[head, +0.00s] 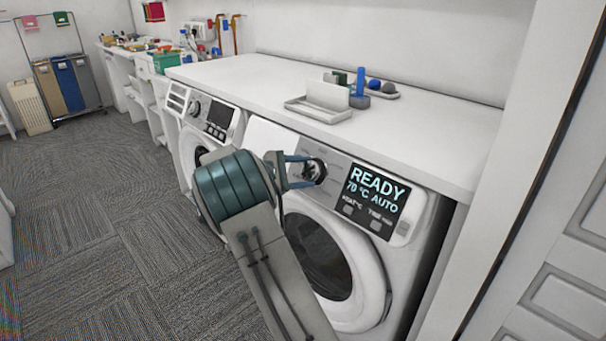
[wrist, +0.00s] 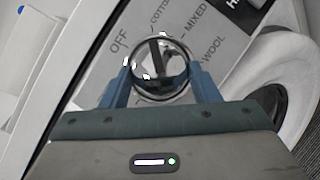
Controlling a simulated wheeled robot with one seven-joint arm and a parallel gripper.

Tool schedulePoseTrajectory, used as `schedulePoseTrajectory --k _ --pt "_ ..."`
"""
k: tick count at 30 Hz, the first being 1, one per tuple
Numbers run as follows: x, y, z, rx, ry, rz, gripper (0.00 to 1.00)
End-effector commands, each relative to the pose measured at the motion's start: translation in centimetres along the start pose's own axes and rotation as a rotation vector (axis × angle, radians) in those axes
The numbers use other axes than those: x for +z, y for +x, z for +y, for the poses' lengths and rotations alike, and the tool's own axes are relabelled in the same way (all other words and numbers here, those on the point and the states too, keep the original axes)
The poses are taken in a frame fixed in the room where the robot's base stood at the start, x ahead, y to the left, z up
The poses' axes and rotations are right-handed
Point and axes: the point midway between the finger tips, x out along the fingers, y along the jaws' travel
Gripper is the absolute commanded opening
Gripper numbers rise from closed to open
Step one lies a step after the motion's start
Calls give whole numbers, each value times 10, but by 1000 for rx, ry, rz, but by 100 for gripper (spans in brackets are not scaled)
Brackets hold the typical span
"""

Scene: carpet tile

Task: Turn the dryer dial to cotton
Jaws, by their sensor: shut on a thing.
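The dryer (head: 395,262) is the white front-loader on the right, under the counter. Its round dial (head: 317,167) has a shiny rim and sits left of the display (head: 376,199), which reads READY, 70 °C AUTO. My gripper (head: 304,172) is shut on the dial, with a blue finger on either side of it. In the wrist view the dial (wrist: 151,48) shows a dark bar across its face, its upper end toward the partly cut-off COTTON label (wrist: 158,14). OFF (wrist: 120,42) is at left; MIXED and WOOL are at right. The fingers hide the dial's sides.
A second white machine (head: 222,117) stands to the left. The white counter (head: 415,120) runs above both, carrying a tray (head: 310,112) and small items. A panelled white door (head: 565,250) is at right. Open carpet (head: 110,240) lies at left.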

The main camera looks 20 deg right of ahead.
Motion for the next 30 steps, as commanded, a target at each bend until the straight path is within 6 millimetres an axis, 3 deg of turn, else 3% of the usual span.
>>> schedulePoseTrajectory --k 19,20,21,22,30 --pt "0 -1 2 -24 51 4 33" --pt "0 -1 2 -24 51 4 61" --pt "0 -1 2 -25 51 4 72" --pt "0 -1 2 -25 51 4 77" --pt "0 -1 1 -25 50 3 77"
